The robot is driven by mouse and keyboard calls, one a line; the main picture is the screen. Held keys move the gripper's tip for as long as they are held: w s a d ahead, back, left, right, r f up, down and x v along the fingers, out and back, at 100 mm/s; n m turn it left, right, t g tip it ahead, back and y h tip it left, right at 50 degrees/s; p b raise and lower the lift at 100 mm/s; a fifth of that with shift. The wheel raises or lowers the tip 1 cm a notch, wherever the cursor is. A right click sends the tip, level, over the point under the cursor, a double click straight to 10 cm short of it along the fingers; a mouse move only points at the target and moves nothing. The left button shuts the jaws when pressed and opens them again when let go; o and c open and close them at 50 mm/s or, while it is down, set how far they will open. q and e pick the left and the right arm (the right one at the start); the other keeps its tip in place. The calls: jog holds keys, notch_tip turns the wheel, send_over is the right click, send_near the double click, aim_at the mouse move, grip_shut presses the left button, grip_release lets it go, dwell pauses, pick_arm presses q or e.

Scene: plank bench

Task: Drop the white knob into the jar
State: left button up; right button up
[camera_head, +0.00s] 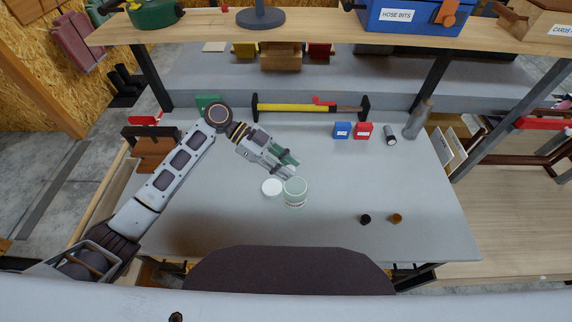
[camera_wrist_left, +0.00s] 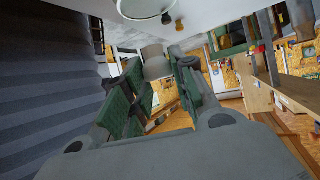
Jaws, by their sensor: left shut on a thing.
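The jar (camera_head: 295,193), pale and greenish with an open top, stands on the grey bench top. In the left wrist view its round rim (camera_wrist_left: 122,12) shows at the top edge. My left gripper (camera_head: 290,168) is just behind the jar's mouth in the head view. It is shut on the white knob (camera_wrist_left: 155,66), which sits between the green-padded fingertips in the left wrist view. In the head view the fingers hide most of the knob. The knob is outside the jar. My right gripper is in neither view.
A white round lid (camera_head: 271,187) lies left of the jar. A black knob (camera_head: 365,219) and a brown knob (camera_head: 396,218) are at the front right. Blue (camera_head: 342,130) and red (camera_head: 363,130) boxes stand further back.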

pick_arm(q)
jog(key=o, duration=0.9)
jog(key=shift+v, duration=6.05)
jog(key=shift+s+f, duration=0.1)
jog(key=shift+s, duration=0.05)
